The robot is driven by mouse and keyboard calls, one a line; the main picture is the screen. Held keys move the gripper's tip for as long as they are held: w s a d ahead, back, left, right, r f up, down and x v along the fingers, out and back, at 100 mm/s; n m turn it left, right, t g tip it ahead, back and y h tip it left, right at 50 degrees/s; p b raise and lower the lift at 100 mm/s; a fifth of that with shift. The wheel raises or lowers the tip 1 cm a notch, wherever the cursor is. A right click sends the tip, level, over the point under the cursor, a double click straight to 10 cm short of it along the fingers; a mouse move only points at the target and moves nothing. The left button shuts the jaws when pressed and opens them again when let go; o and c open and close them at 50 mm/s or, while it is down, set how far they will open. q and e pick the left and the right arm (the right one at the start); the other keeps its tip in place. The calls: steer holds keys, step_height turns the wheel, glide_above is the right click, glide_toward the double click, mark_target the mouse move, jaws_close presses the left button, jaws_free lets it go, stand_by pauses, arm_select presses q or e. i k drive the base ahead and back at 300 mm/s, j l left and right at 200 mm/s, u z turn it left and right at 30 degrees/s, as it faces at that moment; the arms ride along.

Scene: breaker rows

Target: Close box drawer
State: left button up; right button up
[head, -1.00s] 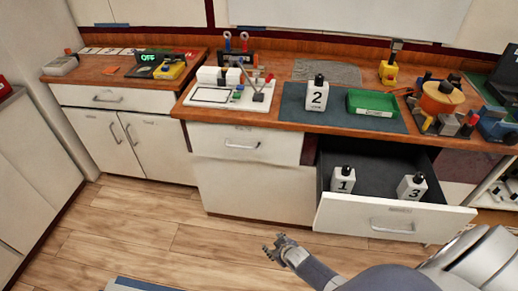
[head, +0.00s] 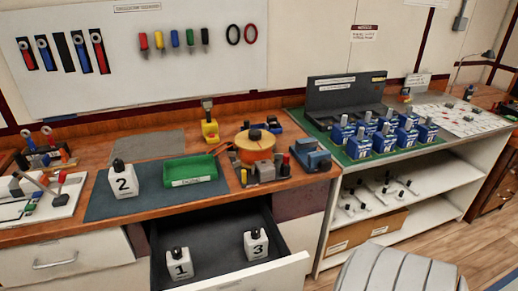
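The box drawer (head: 219,227) stands pulled out below the wooden counter, at the bottom centre of the head view. Its white front (head: 262,277) is partly cut off by the lower edge, and its handle is out of view. Neither of my grippers shows in the current view.
A green tray (head: 189,171) lies on the mat (head: 110,206). A closed drawer (head: 75,255) is at left. Open shelves (head: 400,200) and several blue breakers (head: 383,143) are at right.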

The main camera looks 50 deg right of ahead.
mark_target(214, 236)
steer(key=k+l, duration=0.1)
steer(key=l, duration=0.55)
steer(key=k+l+z, duration=0.1)
steer(key=l, duration=0.55)
